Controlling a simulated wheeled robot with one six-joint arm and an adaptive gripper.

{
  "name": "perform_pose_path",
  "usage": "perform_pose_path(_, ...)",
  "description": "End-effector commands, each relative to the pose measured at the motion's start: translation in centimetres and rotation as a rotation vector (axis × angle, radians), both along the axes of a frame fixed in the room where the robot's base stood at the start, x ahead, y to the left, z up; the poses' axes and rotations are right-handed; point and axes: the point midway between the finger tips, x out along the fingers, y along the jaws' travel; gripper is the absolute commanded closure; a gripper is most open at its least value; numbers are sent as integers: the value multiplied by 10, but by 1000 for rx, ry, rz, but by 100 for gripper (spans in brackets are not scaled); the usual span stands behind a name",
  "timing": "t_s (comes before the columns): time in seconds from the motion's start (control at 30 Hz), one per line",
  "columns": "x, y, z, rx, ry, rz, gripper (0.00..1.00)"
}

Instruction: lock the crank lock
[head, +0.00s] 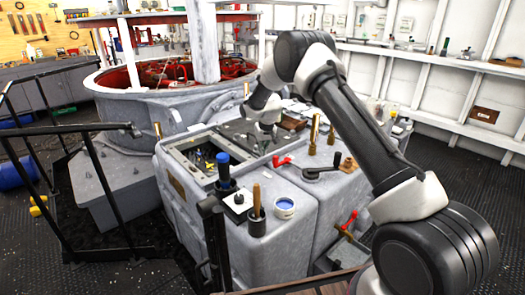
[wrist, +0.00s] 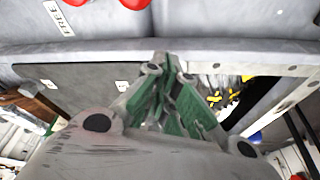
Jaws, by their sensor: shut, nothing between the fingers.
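A small red lever (head: 281,161) lies on the grey machine top, near the front edge of a dark panel. Red parts (wrist: 135,3) also show at the top edge of the wrist view, cut off, beside a label reading FREE (wrist: 59,18). A black crank (head: 320,172) with a brass-coloured knob (head: 348,164) is mounted to the right of the red lever. I cannot tell for certain which part is the lock. My gripper (head: 266,138) is just behind and left of the red lever, over the panel. Its green fingers (wrist: 164,66) are closed together and empty.
An open recess (head: 205,158) lies left of my gripper. A blue-topped tool (head: 223,170), a wooden-handled tool (head: 256,200) and a blue-filled tin (head: 285,208) stand in front. Brass posts (head: 314,133) rise near the crank. Black railings (head: 100,170) stand at left.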

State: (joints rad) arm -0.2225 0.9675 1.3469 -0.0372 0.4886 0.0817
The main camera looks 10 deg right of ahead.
Motion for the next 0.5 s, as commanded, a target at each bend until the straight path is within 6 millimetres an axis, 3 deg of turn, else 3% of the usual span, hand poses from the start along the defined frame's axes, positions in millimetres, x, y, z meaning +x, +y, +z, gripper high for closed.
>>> perform_pose_path(0.5, -18, -16, 76, 1, -7, 0, 100)
